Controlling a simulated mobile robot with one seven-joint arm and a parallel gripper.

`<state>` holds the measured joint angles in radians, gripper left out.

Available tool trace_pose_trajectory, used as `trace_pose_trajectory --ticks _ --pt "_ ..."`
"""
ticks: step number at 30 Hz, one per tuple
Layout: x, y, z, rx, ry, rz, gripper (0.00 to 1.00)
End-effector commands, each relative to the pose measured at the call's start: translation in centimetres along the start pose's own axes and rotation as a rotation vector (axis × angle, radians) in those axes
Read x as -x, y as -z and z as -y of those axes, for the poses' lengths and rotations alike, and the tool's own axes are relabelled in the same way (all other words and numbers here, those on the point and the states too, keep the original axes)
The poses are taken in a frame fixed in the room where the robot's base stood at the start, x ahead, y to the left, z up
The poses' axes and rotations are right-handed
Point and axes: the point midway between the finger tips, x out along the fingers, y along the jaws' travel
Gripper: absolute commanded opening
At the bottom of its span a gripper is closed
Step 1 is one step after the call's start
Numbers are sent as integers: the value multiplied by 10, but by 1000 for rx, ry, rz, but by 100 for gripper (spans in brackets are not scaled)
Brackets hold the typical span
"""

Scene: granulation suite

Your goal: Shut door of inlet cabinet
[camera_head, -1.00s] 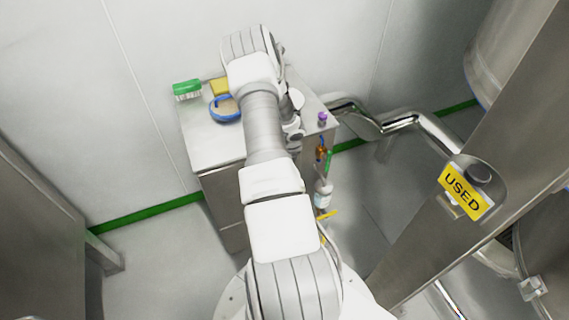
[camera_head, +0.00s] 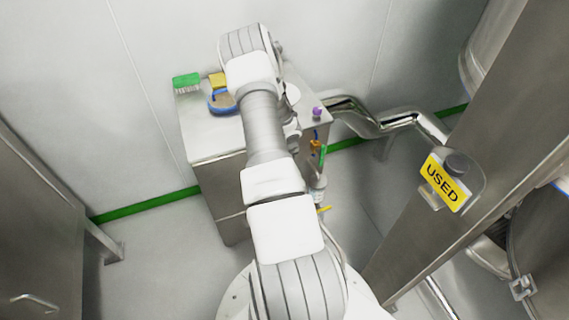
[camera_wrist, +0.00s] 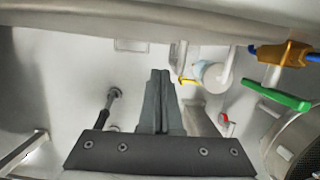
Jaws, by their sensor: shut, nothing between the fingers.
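No part in view is labelled as the inlet cabinet, and I cannot tell for sure which cabinet it is. A grey steel cabinet (camera_head: 38,225) stands at the left edge of the head view, with a bar handle (camera_head: 36,299) low on its face. Its visible face looks flat, and I cannot tell whether a door stands open. My gripper (camera_wrist: 160,74) shows in the wrist view with its two dark fingers together and nothing between them. In the head view it is hidden behind my arm.
A steel bench unit (camera_head: 205,137) stands ahead, with a green brush (camera_head: 186,82) and blue ring (camera_head: 222,104) on top. Fittings hang on its right side. A steel pipe (camera_head: 385,123) and a column with a yellow USED sign (camera_head: 443,184) are at right. Floor (camera_head: 160,255) is clear at left.

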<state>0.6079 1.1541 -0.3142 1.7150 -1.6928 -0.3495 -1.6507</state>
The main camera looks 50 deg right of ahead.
Motion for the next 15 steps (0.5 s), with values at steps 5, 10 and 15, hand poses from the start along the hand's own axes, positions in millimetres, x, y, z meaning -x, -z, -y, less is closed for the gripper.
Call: trace_pose_trajectory --ticks 5,10,15 --pt "29 -2 -2 0 2 3 0" --pt "64 -2 -2 0 1 3 0" --pt "89 -1 -2 0 1 1 0"
